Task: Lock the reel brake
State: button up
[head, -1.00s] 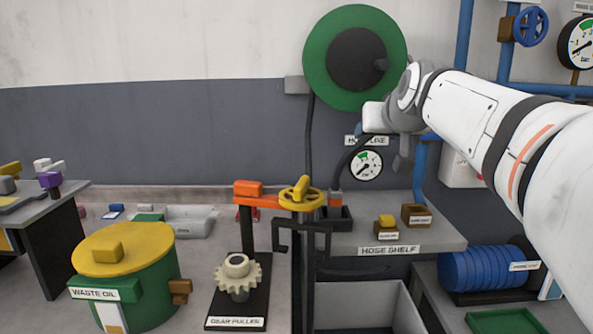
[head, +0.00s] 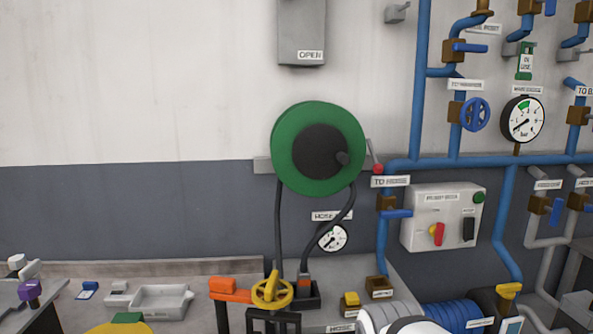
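The hose reel (head: 288,165) is a green disc with a black hub (head: 315,150), mounted on the wall at the middle of the head view. A small dark crank knob (head: 342,158) sits on the hub. A red knob (head: 378,169) shows just right of the reel, at the end of its wall bracket; it looks like the brake handle, but its locked state cannot be told. A black hose (head: 345,212) hangs from the reel. My gripper is out of view; only a white part of my arm (head: 412,326) shows at the bottom edge.
Blue pipes (head: 450,163) and a pump switch box (head: 442,217) are right of the reel. A gauge (head: 332,238) hangs below it. A yellow handwheel (head: 271,291) stands lower down. A grey box marked OPEN (head: 302,32) is above. The wall left of the reel is bare.

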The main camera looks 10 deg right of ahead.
aim_at(377, 168)
jog(key=u, duration=1.9)
jog(key=k, duration=1.4)
jog(key=z, duration=1.4)
